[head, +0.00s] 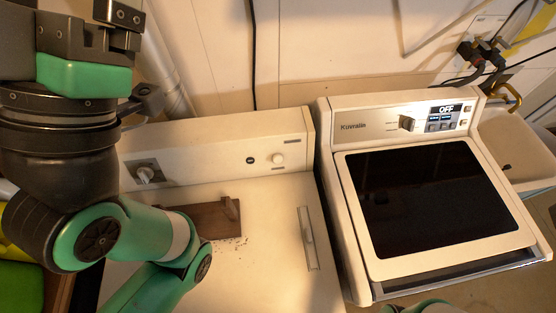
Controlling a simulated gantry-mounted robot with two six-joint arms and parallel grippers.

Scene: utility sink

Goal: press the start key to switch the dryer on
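The dryer (327,143) is the white machine on the right with a large dark glass lid. Its panel has a dark knob (406,122) and a display reading OFF (446,108). Small keys (440,126) sit under the display, with others at its right. Their labels are too small to read, so I cannot tell which is the start key. My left gripper (122,26) is raised at the top left, far from the panel. Its fingers are unclear. My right gripper is out of view; only a bit of green arm shows at the bottom edge.
A white washer (275,215) stands left of the dryer, with a brown wooden piece (213,218) and dark specks on its lid. A pale sink (516,150) with pipes and a brass tap (510,97) is at the right. The dryer top is clear.

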